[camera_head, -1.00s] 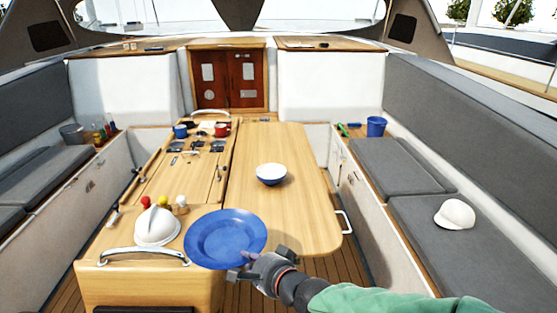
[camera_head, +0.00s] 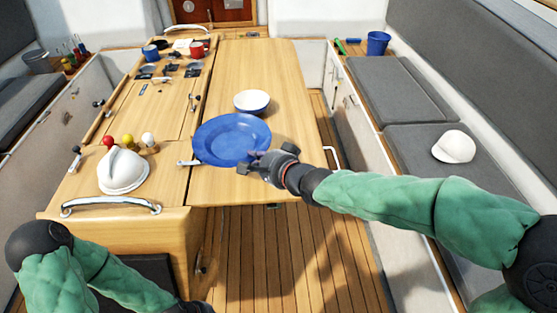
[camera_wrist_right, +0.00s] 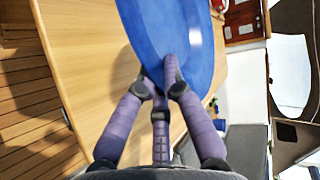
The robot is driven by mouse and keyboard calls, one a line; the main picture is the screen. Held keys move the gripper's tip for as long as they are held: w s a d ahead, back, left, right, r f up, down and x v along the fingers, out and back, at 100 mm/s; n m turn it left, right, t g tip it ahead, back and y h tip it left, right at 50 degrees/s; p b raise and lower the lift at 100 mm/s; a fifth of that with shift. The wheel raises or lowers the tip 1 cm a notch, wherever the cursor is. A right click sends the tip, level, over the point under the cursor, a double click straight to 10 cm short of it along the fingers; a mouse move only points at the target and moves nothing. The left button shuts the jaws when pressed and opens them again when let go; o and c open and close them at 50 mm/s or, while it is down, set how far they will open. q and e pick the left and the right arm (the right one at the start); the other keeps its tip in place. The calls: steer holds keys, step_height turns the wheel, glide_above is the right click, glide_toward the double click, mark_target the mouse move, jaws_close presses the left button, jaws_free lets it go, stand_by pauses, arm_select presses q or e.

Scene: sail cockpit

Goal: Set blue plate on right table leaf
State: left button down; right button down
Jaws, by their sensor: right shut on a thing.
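The blue plate (camera_head: 231,139) is held at its right near rim by my right gripper (camera_head: 257,163). In the right wrist view the plate (camera_wrist_right: 178,45) fills the upper middle, with the fingers of my right gripper (camera_wrist_right: 160,78) shut on its rim. The plate is over the near part of the right table leaf (camera_head: 265,75); I cannot tell whether it touches the wood. A white bowl with blue outside (camera_head: 252,102) stands on the leaf just behind the plate. My left arm shows at the lower left, but its gripper is not visible.
A metal rail (camera_head: 110,205) crosses the front edge. A white cap (camera_head: 454,146) lies on the right bench. The leaf's far part is clear.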

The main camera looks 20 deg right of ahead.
steer(key=w+d+f, duration=0.1)
steer(key=d+f, duration=0.1)
steer(key=w+d+f+b, duration=0.1)
steer(key=w+d+f, duration=0.1)
steer(key=d+f, duration=0.1)
steer(key=w+d+f+b, duration=0.1)
steer(key=w+d+f, duration=0.1)
steer(key=d, duration=0.1)
steer(key=shift+w+d+f, duration=0.1)
steer(key=shift+w+f, duration=0.1)
steer(key=shift+f, duration=0.05)
steer(key=shift+w+d+f+b, duration=0.1)
steer(key=shift+d+f+b, duration=0.05)
steer(key=shift+f+b, duration=0.2)
step_height(320, 180, down, 3)
steer(key=b, duration=0.3)
steer(key=shift+w+d+f, duration=0.1)
steer(key=c, duration=1.6)
jaws_free()
steer(key=shift+c, duration=0.2)
